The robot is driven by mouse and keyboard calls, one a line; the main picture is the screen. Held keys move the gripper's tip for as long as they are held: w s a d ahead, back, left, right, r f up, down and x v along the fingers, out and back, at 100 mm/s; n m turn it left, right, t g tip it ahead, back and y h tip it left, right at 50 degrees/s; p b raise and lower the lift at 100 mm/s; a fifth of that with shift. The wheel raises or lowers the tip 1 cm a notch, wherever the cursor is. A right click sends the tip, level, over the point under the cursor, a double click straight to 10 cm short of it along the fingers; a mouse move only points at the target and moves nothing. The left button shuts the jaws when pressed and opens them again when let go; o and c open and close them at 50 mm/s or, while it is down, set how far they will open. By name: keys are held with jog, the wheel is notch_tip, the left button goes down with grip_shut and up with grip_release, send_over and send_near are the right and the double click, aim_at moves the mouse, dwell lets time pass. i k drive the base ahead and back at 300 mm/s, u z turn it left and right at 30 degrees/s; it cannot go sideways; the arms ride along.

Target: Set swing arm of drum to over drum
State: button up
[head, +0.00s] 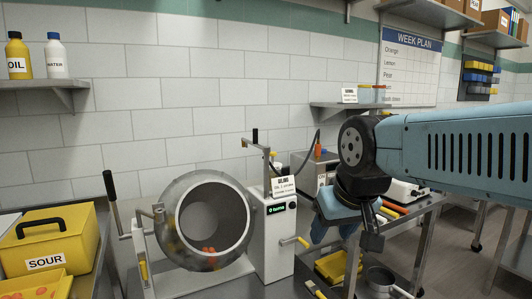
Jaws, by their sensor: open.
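The drum (206,220) is a grey, open-mouthed tumbler facing me, with several orange pieces inside at the bottom. It sits on a metal stand left of a white control box (273,235) with a green display. A thin post rises behind the box and carries a short horizontal bar, which looks like the swing arm (257,146), with a black upright knob. The bar stands above and right of the drum's mouth; its exact heading is hard to tell. My gripper (345,238) is open and empty, pointing down at the right of the box, apart from the drum and bar.
A long black-handled lever (113,203) stands left of the drum. A yellow-handled crank (295,241) sticks out of the box's right side. A yellow SOUR box (45,240) is at far left. A metal side table (400,224) lies beneath my arm. Space above the drum looks clear.

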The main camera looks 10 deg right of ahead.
aim_at(266, 150)
jog(key=z, duration=0.3)
jog(key=i, duration=1)
jog(key=u, duration=0.4)
